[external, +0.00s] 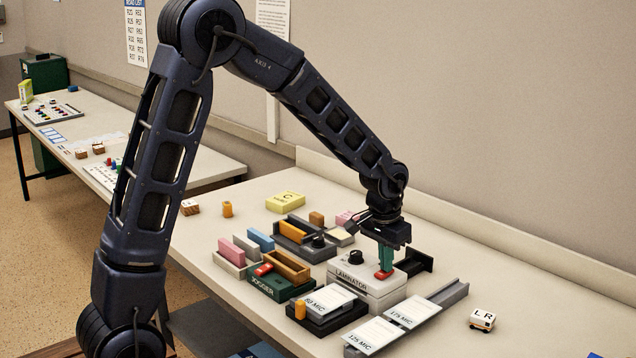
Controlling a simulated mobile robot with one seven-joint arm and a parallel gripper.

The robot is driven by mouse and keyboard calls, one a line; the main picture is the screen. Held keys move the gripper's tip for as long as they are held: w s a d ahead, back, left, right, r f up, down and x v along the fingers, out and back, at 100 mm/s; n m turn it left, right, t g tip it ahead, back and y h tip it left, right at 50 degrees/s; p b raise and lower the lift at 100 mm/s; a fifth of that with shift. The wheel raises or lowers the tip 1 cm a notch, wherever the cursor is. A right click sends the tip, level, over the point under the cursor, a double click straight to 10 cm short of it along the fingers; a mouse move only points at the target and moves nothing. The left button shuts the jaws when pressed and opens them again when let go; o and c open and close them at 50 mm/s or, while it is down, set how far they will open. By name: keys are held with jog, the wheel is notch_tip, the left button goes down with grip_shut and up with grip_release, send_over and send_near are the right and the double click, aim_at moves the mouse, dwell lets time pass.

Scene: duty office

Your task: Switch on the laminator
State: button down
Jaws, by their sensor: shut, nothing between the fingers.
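The laminator (350,283) is a white and grey block with its name on the front, standing on the right-hand table. A black knob (355,257) sits on its top at the left. A red part (382,275), which looks like a switch, is on its top at the right. My gripper (385,266) points straight down with its green fingers shut and empty, at the red part. The fingertips look to be touching it or just above it; I cannot tell which. I cannot tell which way the red part is tilted.
A green jogger (272,291) with its own red part stands left of the laminator. Trays with white cards marked in MIC (328,298) lie in front. A small LR van block (482,320) is at right. A yellow block (285,202) lies behind.

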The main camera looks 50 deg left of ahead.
aim_at(380, 274)
jog(key=shift+s, duration=0.45)
notch_tip(380, 274, up, 14)
jog(key=s, duration=0.2)
jog(key=shift+s+f, duration=0.15)
jog(key=shift+s, duration=0.05)
dwell(0.5)
jog(key=shift+w+t, duration=0.4)
jog(key=shift+w, duration=0.35)
jog(key=f, duration=0.4)
jog(key=w+f, duration=0.1)
jog(key=f, duration=0.4)
jog(key=w+f, duration=0.1)
jog(key=f, duration=0.3)
jog(key=shift+w+f, duration=0.2)
jog(key=shift+f, duration=0.05)
